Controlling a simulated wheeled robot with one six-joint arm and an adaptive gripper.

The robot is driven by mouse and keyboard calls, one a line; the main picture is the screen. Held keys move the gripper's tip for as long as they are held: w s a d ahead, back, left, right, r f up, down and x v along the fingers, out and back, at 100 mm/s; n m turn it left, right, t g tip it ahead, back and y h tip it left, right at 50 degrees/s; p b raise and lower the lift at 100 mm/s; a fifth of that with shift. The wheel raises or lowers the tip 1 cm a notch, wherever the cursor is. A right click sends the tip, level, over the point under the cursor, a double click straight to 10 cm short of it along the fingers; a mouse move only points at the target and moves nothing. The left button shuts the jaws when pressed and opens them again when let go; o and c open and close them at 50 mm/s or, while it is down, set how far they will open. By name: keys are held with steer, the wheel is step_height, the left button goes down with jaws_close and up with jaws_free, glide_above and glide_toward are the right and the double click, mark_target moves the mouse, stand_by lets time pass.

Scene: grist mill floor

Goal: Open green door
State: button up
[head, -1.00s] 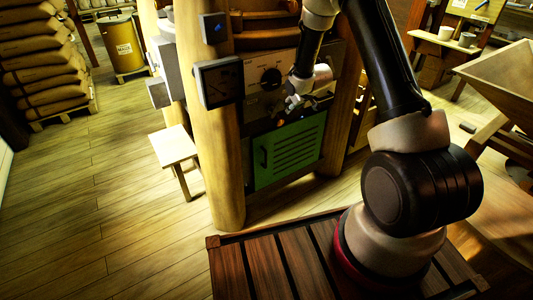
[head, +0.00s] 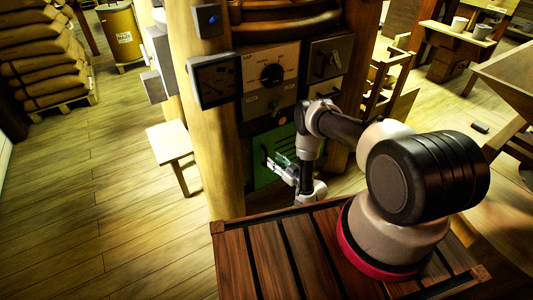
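The green door (head: 262,177) is a slatted panel low on the front of the machine, between wooden posts. It looks closed. Its dark upright handle (head: 266,155) is on the door's left side. My gripper (head: 277,166) is in front of the door, pointing left, with its tips close to the handle. I cannot tell whether they touch the handle. The fingers are small in this view, and I cannot tell whether they are open or shut. My arm and gripper hide the middle and right of the door.
Above the door is a control panel (head: 270,78) with a dial. A gauge box (head: 214,79) is on the thick left post (head: 208,140). A small wooden stool (head: 169,142) stands left of it. Floor at left is open. Sacks (head: 40,50) are stacked at far left.

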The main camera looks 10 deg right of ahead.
mark_target(266, 152)
steer(key=x, duration=0.6)
steer(key=shift+w+a, duration=0.2)
steer(key=shift+w, duration=0.15)
jaws_close()
